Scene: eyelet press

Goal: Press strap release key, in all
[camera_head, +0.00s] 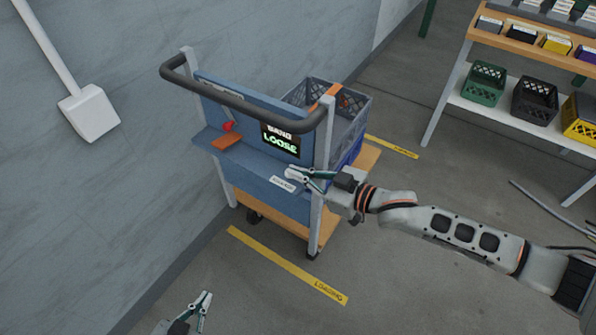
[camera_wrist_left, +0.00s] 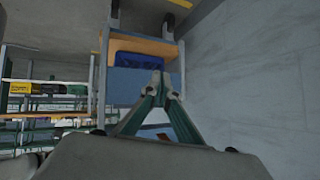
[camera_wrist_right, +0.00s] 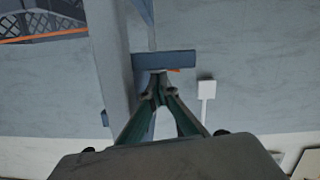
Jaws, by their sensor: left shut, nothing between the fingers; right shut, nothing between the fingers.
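A blue panel (camera_head: 240,115) on a cart carries a red knob (camera_head: 228,127) and an orange flap (camera_head: 226,142) on a small ledge. Right of them a dark display (camera_head: 281,141) reads what looks like "BAND LOOSE". I cannot tell for certain which part is the strap release key. An orange strap (camera_head: 334,89) lies over the grey crates (camera_head: 352,105) behind. My right gripper (camera_head: 289,173) is shut and empty in front of the panel, below the display, near a white label (camera_head: 283,184). My left gripper (camera_head: 207,294) is shut and empty, low and well away from the cart.
A dark push handle (camera_head: 250,112) arches across the cart's front above the panel. A wall (camera_head: 120,170) stands close on the left. A yellow floor strip (camera_head: 285,264) lies before the cart. A shelf with crates (camera_head: 535,100) stands at the right. The floor between is mostly clear.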

